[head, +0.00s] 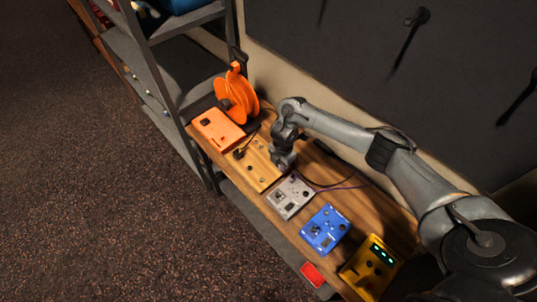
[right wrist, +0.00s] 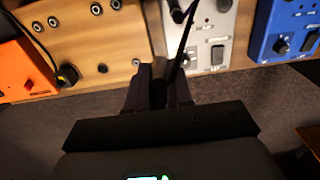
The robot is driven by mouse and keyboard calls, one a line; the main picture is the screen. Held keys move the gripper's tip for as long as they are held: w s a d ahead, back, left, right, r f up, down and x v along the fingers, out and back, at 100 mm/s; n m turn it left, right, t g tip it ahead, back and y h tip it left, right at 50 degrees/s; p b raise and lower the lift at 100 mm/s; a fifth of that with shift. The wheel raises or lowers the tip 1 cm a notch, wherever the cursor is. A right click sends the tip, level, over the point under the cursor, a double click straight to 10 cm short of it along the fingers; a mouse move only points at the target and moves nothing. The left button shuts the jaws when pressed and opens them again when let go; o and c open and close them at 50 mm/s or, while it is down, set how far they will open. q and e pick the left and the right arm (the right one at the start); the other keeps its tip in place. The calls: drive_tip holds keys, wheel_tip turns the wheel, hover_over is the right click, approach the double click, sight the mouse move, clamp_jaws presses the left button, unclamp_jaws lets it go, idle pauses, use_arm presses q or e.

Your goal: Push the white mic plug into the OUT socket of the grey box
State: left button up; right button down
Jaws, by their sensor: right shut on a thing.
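The grey box (head: 290,197) lies on the wooden bench between a wooden panel and a blue box. In the right wrist view the grey box (right wrist: 222,22) is at the top, with a knob and sockets; I cannot read which is OUT. My right gripper (head: 281,164) is at the box's upper-left end. In the right wrist view its fingers (right wrist: 160,90) are shut on a thin plug with a dark cable (right wrist: 183,45) crossing the box's edge. The plug is mostly hidden between the fingers and its white colour does not show. My left gripper is not in view.
The wooden panel (head: 254,166) has several sockets and one yellow-black plug (right wrist: 67,76). An orange box (head: 218,130), orange reel (head: 236,95), blue box (head: 325,229) and yellow box (head: 369,268) share the narrow bench. Thin cables lie behind the grey box. A grey shelf (head: 150,85) stands at left.

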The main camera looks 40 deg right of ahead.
drive_tip(key=s+d+r+p, duration=0.2)
drive_tip(key=s+d+p, duration=0.15)
drive_tip(key=s, duration=0.85)
drive_tip(key=f+b, duration=0.1)
drive_tip(key=f, duration=0.1)
drive_tip(key=f+b, duration=0.4)
drive_tip(key=f, duration=0.1)
drive_tip(key=shift+w+a+f, duration=0.1)
drive_tip(key=shift+w, duration=0.15)
drive_tip(key=shift+f+b, duration=0.55)
drive_tip(key=shift+f, duration=0.35)
drive_tip(key=shift+f, duration=0.1)
drive_tip(key=shift+f+b, duration=0.35)
drive_tip(key=shift+f, duration=0.15)
